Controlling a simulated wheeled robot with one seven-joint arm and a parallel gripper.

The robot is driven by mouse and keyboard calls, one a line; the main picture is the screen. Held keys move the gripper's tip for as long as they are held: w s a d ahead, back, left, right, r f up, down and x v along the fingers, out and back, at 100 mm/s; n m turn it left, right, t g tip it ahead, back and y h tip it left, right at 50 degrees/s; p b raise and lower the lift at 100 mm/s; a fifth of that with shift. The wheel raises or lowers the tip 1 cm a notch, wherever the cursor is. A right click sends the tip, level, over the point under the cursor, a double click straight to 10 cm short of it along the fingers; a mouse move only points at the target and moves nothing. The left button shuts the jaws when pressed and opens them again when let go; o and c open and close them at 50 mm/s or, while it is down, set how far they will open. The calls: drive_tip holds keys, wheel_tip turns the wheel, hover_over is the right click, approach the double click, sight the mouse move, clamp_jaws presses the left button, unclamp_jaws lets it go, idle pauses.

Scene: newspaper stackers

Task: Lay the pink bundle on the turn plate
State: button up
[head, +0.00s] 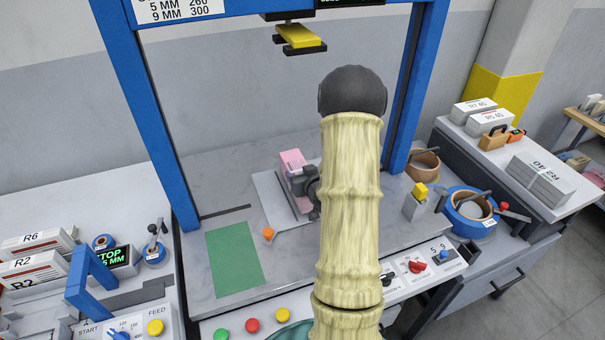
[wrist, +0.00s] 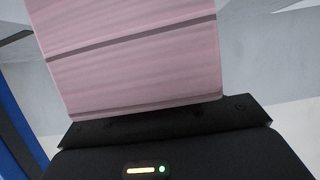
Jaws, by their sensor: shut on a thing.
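The pink bundle (head: 292,158) is in my gripper (head: 304,184), over or at the pale square plate (head: 267,193) that looks like the turn plate. I cannot tell whether the bundle touches the plate. In the wrist view the pink bundle (wrist: 135,55) fills the upper middle, with dark lines across it, just beyond the dark gripper body (wrist: 165,135). My gripper is shut on it. My arm hides the right part of the plate and the ground behind it.
Blue posts (head: 150,115) frame the grey bench (head: 190,180), with a yellow-faced head (head: 300,38) hanging above. A green mat (head: 236,259) and an orange knob (head: 268,233) are at the front left. A tape roll (head: 425,163) and blue reel (head: 470,208) stand at right.

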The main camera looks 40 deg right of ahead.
drive_tip(key=shift+f+b, duration=0.4)
drive_tip(key=shift+b, duration=0.15)
drive_tip(key=o, duration=1.9)
drive_tip(key=shift+c, duration=0.2)
drive_tip(key=shift+f, duration=0.2)
drive_tip(key=b+v, duration=0.4)
drive_tip(key=v, duration=0.5)
drive_tip(key=shift+r+b, duration=0.1)
drive_tip(key=shift+b, duration=0.25)
